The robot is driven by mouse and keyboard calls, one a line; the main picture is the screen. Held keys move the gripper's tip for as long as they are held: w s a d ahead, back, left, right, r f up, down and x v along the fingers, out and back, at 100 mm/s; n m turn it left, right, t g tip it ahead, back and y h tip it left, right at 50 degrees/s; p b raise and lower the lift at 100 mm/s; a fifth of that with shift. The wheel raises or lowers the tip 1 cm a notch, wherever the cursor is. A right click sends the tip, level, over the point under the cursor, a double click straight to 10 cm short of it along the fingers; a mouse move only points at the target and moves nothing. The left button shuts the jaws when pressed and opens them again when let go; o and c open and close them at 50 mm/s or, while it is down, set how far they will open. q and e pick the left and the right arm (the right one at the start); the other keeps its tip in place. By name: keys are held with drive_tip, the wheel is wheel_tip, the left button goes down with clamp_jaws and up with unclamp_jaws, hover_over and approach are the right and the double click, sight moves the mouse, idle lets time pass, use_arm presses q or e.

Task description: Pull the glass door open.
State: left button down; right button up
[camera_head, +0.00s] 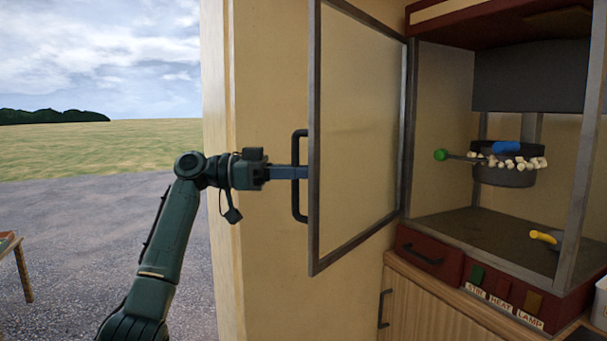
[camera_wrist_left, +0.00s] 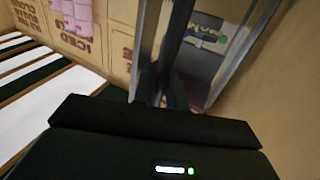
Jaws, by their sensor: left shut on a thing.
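The glass door (camera_head: 360,140) has a grey metal frame and stands swung wide open, out to the left of the popcorn cabinet (camera_head: 476,216). It joins the cabinet at its right-hand edge. Its dark upright handle (camera_head: 297,206) is on the free left edge. My left gripper (camera_head: 298,173) is shut on the middle of this handle, with the arm coming in from the left. In the left wrist view, metal frame bars (camera_wrist_left: 238,50) run up from the dark gripper body, which hides the grip itself. My right gripper is not in view.
Inside the cabinet hang a dark kettle (camera_head: 503,174) with popcorn and a green-knobbed lever (camera_head: 440,155). A yellow-handled scoop (camera_head: 543,237) lies on its floor. A red drawer (camera_head: 428,254) and switches sit below. A beige wall (camera_head: 268,100) stands behind the door; open ground lies left.

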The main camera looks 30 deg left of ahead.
use_arm(q)
drive_tip(key=shift+w+a, duration=0.2)
drive_tip(key=shift+a, duration=0.4)
drive_tip(key=c, duration=1.8)
unclamp_jaws()
drive_tip(key=b+v, duration=0.1)
drive_tip(key=v, duration=1.2)
drive_tip(key=shift+b, duration=0.3)
